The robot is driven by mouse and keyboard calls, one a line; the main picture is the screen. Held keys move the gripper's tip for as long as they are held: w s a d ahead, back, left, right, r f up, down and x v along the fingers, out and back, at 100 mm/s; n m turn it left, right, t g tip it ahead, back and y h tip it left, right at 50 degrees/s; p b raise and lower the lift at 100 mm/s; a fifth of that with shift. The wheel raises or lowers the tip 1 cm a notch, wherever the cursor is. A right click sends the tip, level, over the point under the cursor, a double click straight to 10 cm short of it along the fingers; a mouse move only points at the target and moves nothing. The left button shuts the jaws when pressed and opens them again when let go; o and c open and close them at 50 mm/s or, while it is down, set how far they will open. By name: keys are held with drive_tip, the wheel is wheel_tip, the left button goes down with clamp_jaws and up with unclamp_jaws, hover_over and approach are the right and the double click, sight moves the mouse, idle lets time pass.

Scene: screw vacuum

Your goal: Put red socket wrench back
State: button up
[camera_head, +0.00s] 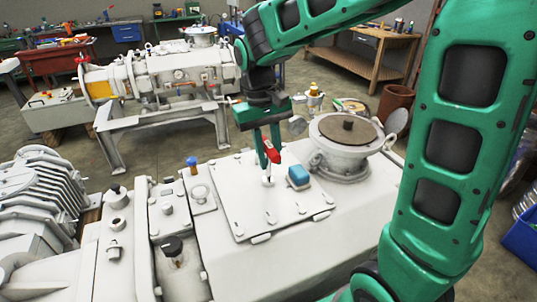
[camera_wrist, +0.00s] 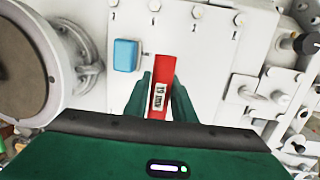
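The red socket wrench (camera_head: 272,154) is at the fingertips of my gripper (camera_head: 267,142), above the pale cover plate (camera_head: 240,205) of the large machine. In the wrist view the red wrench (camera_wrist: 163,70) lies between the two green fingers (camera_wrist: 161,98), which press close on both sides of it. A small label shows on the red part. A pale upright piece shows just under the wrench in the head view; I cannot tell whether the wrench touches it. A blue block (camera_head: 299,175) sits on the plate right of the wrench; it also shows in the wrist view (camera_wrist: 125,55).
A round flanged port (camera_head: 345,140) rises right of the plate. A blue-topped fitting (camera_head: 192,163) and a black knob (camera_head: 172,246) stand to its left. Another machine (camera_head: 175,72) stands behind on a frame. A wooden workbench (camera_head: 362,52) is at the back right.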

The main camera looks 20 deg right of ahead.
drive_tip(key=shift+o, duration=1.2)
drive_tip(key=r, duration=0.4)
drive_tip(key=w+r, duration=0.1)
drive_tip(key=r, duration=0.3)
drive_tip(key=a+r, duration=0.1)
drive_tip(key=r, duration=0.3)
drive_tip(key=shift+w, duration=0.2)
drive_tip(key=s+d+f+m, duration=0.2)
drive_tip(key=s+d+f, duration=0.1)
drive_tip(key=s+d, duration=0.35)
drive_tip(key=s+d+f+m, duration=0.25)
drive_tip(key=s+d, duration=0.25)
drive_tip(key=d, duration=0.3)
drive_tip(key=s+d+f+m, duration=0.1)
drive_tip(key=s+d+f, duration=0.1)
drive_tip(key=s+f, duration=0.2)
drive_tip(key=s+d+f+m+t+y, duration=0.1)
drive_tip(key=s+f, duration=0.3)
drive_tip(key=s, duration=0.4)
drive_tip(key=shift+s+d, duration=0.15)
drive_tip(key=shift+d, duration=0.3)
